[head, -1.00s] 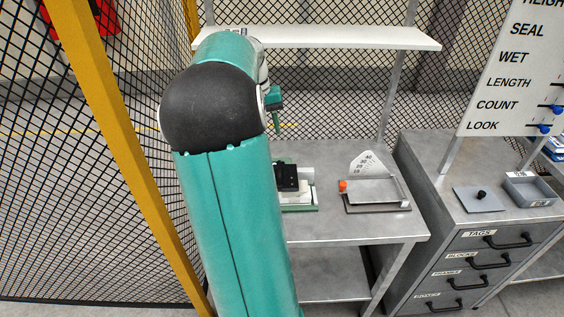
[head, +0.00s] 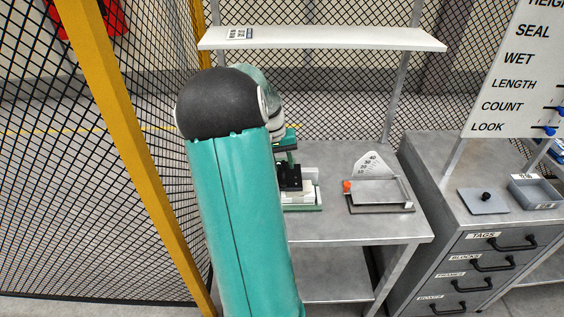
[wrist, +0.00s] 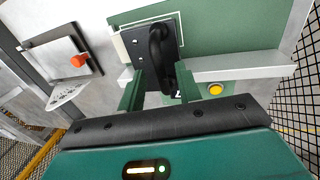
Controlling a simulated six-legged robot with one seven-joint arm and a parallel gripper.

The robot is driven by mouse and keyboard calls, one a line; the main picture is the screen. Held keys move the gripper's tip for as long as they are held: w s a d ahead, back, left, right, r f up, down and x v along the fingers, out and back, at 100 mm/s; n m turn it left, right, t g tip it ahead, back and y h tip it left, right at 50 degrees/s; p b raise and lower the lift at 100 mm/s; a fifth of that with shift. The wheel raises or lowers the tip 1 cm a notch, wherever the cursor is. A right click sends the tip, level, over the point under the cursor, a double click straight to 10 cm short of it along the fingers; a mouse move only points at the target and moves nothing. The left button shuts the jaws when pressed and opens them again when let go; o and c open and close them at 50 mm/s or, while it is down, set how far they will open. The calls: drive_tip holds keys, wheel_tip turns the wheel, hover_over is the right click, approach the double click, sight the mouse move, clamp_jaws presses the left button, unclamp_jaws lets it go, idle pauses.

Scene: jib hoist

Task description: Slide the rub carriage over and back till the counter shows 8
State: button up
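The rub carriage (head: 290,178) is a black block with an upright handle on a pale and green base (head: 301,207) on the bench. In the wrist view the black carriage (wrist: 140,45) lies ahead, its arched handle (wrist: 157,48) pointing toward me. My gripper (wrist: 160,90) is open, with one green finger on each side of the handle's near end. I cannot tell whether either finger touches it. A small dark counter window (wrist: 178,94) beside the right finger shows a white mark like a 7, partly hidden. In the head view my arm hides most of the gripper.
A tray-like device with an orange knob (head: 347,187) and a scale plate stands right of the base. A yellow button (wrist: 215,90) is near the right finger. A shelf (head: 330,40) hangs above. Mesh fencing and a yellow post (head: 120,130) stand left. A drawer cabinet (head: 480,240) is right.

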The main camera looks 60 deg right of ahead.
drive_tip(key=shift+w, duration=0.1)
clamp_jaws()
drive_tip(key=w+a, duration=0.3)
drive_tip(key=w, duration=0.4)
drive_tip(key=w+a, duration=0.4)
drive_tip(key=w, duration=0.2)
drive_tip(key=shift+w, duration=0.4)
unclamp_jaws()
drive_tip(key=shift+w, duration=0.2)
drive_tip(key=shift+s, duration=0.2)
